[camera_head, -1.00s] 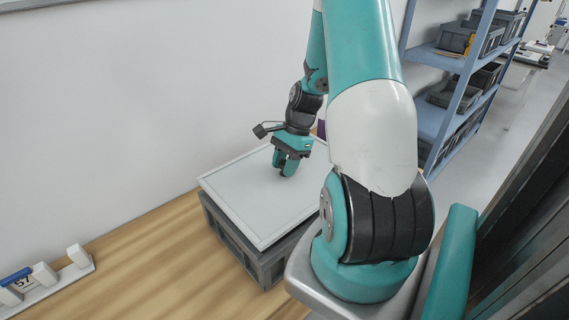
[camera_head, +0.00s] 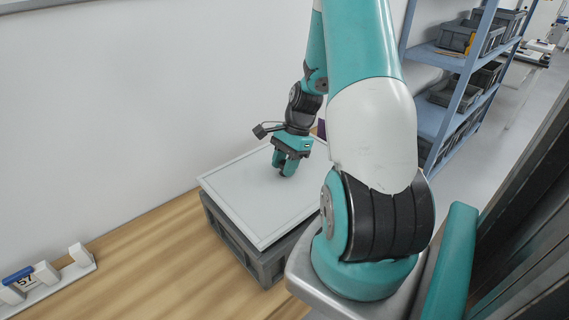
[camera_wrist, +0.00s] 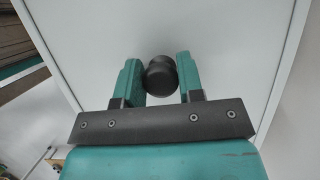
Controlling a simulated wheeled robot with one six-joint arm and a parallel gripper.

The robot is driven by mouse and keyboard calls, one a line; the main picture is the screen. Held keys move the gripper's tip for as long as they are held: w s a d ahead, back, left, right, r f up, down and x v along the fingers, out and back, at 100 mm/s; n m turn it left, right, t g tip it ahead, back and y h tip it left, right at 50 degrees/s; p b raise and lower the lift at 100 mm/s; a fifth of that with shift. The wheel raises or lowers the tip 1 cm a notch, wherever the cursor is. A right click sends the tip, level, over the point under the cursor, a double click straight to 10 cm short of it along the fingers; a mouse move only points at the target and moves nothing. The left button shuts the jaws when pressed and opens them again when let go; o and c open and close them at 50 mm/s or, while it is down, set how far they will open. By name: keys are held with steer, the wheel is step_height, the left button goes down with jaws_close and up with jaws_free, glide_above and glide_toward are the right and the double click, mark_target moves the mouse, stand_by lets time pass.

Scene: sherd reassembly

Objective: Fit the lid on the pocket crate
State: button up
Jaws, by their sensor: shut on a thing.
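The lid (camera_head: 245,195) is a flat pale grey panel with a raised rim. It lies over the top of the dark grey pocket crate (camera_head: 270,268) on the wooden table. The crate's inside is hidden under it. My gripper (camera_head: 287,170) is above the middle of the lid, pointing down. In the wrist view my gripper (camera_wrist: 160,80) is shut on the round black knob (camera_wrist: 160,74) of the lid (camera_wrist: 210,30). From these views I cannot tell whether the lid is fully seated on the crate.
A white holder (camera_head: 45,278) with a blue item and a "57" label sits at the table's left. The wall (camera_head: 120,100) rises close behind the crate. Blue shelves (camera_head: 455,105) with grey bins stand at the right. The wooden table (camera_head: 150,270) left of the crate is clear.

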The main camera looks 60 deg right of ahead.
steer(key=shift+f, duration=0.15)
steer(key=shift+f+b, duration=0.75)
steer(key=shift+f, duration=0.35)
steer(key=shift+f, duration=0.25)
stand_by(0.4)
steer(key=shift+f+b, duration=0.3)
steer(key=shift+f, duration=0.1)
steer(key=shift+f, duration=0.1)
steer(key=o, duration=1.2)
steer(key=v, duration=1.7)
steer(key=shift+d, duration=0.15)
